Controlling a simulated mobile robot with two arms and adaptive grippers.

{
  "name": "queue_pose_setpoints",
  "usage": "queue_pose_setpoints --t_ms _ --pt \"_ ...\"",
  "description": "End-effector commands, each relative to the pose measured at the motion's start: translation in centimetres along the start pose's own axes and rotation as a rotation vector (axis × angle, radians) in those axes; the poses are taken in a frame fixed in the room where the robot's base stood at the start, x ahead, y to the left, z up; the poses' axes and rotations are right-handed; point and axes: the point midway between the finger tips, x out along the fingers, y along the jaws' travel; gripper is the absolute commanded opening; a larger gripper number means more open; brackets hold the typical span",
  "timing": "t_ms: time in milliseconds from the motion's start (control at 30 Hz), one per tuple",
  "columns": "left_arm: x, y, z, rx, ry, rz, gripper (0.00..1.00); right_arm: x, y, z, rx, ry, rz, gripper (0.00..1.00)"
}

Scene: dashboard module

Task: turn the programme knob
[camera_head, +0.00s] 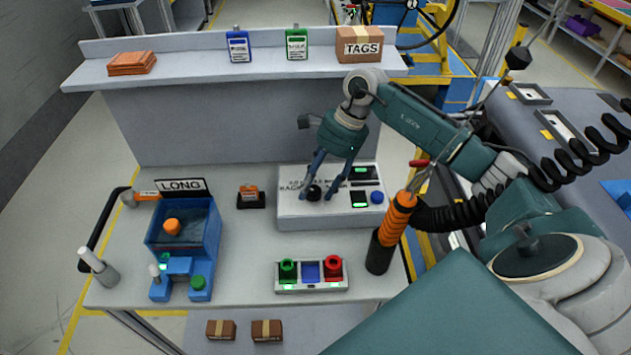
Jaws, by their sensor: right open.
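A white dashboard module (292,211) lies on the grey workbench. A dark round knob (314,192), which looks like the programme knob, sits on its top face at the left. My right gripper (319,193) comes down from above, with its two blue fingers apart on either side of the knob. I cannot tell whether the fingers touch it. The module also has green-lit displays (359,199) and a blue button (377,197) at the right. Part of the module's printed label is hidden behind the gripper. My left gripper is not in view.
A blue machine (207,232) marked LONG stands left on the bench (240,275). A button box (311,290) with green, blue and red parts lies in front of the module. An orange-handled tool (397,215) stands in a black holder at the right. A shelf (200,58) runs behind.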

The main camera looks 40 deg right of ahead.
Motion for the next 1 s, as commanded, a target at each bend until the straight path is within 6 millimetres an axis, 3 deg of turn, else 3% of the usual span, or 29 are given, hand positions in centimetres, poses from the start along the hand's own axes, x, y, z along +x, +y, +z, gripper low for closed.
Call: queue_pose_setpoints --t_ms 300,533,1000 --pt "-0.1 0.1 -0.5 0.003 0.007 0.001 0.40 0.5 0.0 -0.1 0.001 0.000 0.000 0.50" --pt "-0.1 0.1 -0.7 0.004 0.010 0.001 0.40 0.4 0.0 0.0 0.000 -0.001 -0.001 0.08" --pt "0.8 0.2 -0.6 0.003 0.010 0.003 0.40 0.5 -0.1 0.1 0.084 -0.005 -0.044 0.08"
